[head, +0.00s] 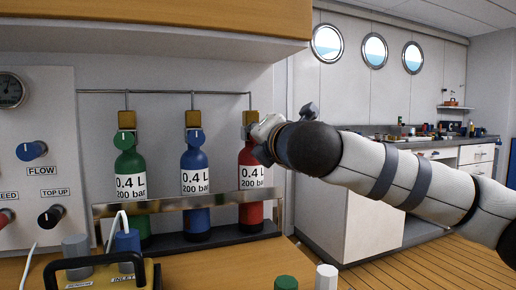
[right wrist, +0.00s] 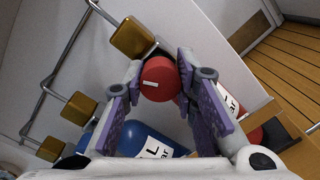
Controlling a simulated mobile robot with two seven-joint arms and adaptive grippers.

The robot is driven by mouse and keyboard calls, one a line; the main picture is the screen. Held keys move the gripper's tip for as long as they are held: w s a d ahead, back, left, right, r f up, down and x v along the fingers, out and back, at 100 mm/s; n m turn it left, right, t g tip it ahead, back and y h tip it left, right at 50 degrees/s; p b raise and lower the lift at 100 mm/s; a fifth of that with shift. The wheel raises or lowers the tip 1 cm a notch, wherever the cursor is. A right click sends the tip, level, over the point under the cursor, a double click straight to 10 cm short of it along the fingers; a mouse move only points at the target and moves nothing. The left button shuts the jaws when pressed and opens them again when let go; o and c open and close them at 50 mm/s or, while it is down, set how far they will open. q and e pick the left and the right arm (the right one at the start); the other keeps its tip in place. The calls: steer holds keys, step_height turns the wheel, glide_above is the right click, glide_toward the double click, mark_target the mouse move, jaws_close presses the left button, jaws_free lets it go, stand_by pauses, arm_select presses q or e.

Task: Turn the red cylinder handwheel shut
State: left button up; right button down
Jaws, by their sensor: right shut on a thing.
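The red cylinder (head: 250,183) stands at the right end of the row of cylinders, behind a metal rail. Its red handwheel (right wrist: 159,79) shows in the right wrist view, with a white mark on its face. My right gripper (right wrist: 158,88) has its two purple-padded fingers on either side of the handwheel and is shut on it. In the head view my right gripper (head: 262,136) covers the handwheel and the top of the red cylinder. The red cylinder's body (right wrist: 238,98) is partly hidden behind a finger in the right wrist view. My left gripper is not in view.
A blue cylinder (head: 194,170) and a green cylinder (head: 130,180) stand to the left, held by the metal rail (head: 165,206). A wooden cabinet (head: 200,22) hangs above. A control panel (head: 40,150) is at far left. A yellow-and-black device (head: 100,275) sits on the front counter.

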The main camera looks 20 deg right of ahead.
steer(key=m+b, duration=0.2)
steer(key=m, duration=0.1)
steer(key=shift+m+b, duration=0.35)
steer(key=shift+m, duration=0.05)
steer(key=shift+m+b, duration=0.4)
steer(key=shift+m, duration=0.2)
steer(key=shift+r+m, duration=0.1)
steer(key=shift+m, duration=0.2)
steer(key=shift+d, duration=0.1)
steer(key=c, duration=1.3)
jaws_free()
steer(key=s, duration=1.2)
steer(key=shift+r, duration=0.1)
